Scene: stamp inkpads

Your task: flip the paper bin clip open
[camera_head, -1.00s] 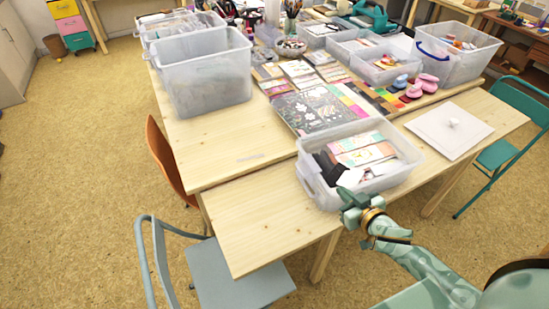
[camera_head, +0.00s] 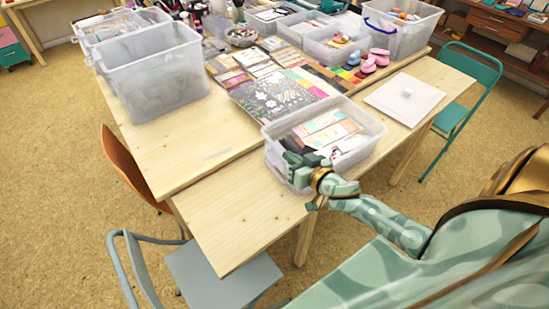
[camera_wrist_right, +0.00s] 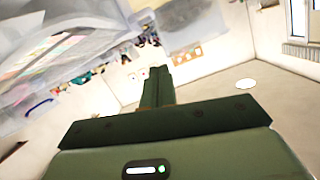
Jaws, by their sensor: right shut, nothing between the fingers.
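The paper bin (camera_head: 355,155) is a clear plastic box holding papers (camera_head: 325,132) and some dark items. It stands without a lid at the near edge of the front table. My right gripper (camera_head: 294,160) is at the bin's near left corner and covers part of that wall. I cannot tell whether it touches the bin. In the right wrist view the gripper's fingers (camera_wrist_right: 159,86) are together with nothing between them, and clear plastic fills the upper left. I cannot make out the clip clearly; the bin's near end is partly hidden by my gripper. My left gripper is not in view.
A large empty clear bin (camera_head: 155,75) stands at the back left. Chairs stand around the table.

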